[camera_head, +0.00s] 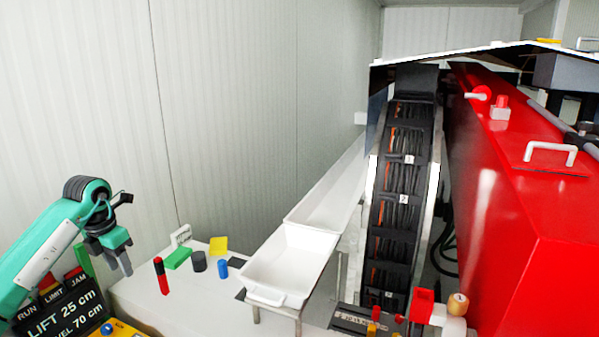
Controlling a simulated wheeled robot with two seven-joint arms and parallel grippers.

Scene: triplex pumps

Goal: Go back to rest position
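My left gripper (124,263) hangs at the lower left on a green arm, its fingers pointing down. The fingers look close together, but at this size I cannot tell whether they are shut or slightly apart. No object shows between them. It is in the air left of the white table (150,298), in front of the pale wall. My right gripper is not in view.
On the table are a red-and-black cylinder (161,276), a green block (178,258), a black cylinder (199,261), a blue cylinder (223,269) and a yellow block (218,246). A white tray (265,297), a cable rack (399,200) and a large red machine (500,220) stand to the right.

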